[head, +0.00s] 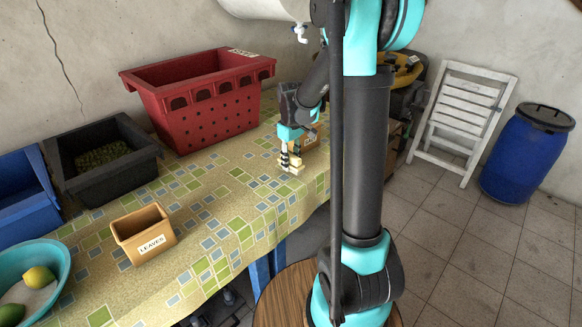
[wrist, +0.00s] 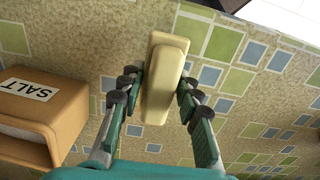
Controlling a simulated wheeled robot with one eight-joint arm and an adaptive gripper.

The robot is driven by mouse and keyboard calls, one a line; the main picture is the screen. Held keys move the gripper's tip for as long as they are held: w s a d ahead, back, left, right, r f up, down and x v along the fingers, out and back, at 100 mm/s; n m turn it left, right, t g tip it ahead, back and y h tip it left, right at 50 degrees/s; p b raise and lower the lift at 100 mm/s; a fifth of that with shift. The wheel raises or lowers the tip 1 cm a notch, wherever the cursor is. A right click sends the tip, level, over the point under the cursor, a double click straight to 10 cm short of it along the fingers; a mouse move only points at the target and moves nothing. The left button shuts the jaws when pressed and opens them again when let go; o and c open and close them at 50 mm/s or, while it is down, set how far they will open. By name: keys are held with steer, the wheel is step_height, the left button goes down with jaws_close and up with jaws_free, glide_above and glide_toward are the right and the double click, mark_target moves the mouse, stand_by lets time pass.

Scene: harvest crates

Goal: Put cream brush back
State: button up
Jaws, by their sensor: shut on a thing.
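The cream brush (wrist: 163,85) lies between the two fingers of my gripper (wrist: 154,95) in the wrist view, its long side pointing away from the palm. The fingers are shut on its sides. In the head view my gripper (head: 290,163) points down over the right part of the table, and little of the brush can be made out there. I cannot tell whether the brush touches the tablecloth.
A box labelled SALT (wrist: 45,110) stands close left of my gripper in the wrist view. A LEAVES box (head: 145,236), a red crate (head: 215,115), a black crate (head: 108,178), a blue crate (head: 25,205) and a teal bowl (head: 60,262) share the table (head: 215,205). Its middle is clear.

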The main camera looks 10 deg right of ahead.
mark_target(292, 156)
steer(key=shift+f, duration=1.3)
steer(key=shift+f, duration=0.15)
steer(key=o, duration=1.2)
step_height(292, 156, up, 12)
steer(key=shift+s+d, duration=0.1)
steer(key=shift+s, duration=0.2)
steer(key=s+d+f+m+t, duration=0.1)
steer(key=s+f+m, duration=0.1)
steer(key=s+f, duration=0.2)
steer(key=s+d+f+m+t, duration=0.1)
steer(key=s+f+m, duration=0.1)
steer(key=s, duration=0.8)
steer(key=s+d+f+m+t, duration=0.1)
steer(key=s+f+m+t, duration=0.1)
steer(key=s+f, duration=0.3)
steer(key=shift+s+d+f+m, duration=0.2)
steer(key=shift+s+m, duration=0.1)
steer(key=shift+s, duration=0.3)
steer(key=shift+s+d+f+m, duration=0.2)
steer(key=shift+s+m, duration=0.1)
steer(key=shift+s, duration=0.3)
steer(key=shift+r, duration=0.1)
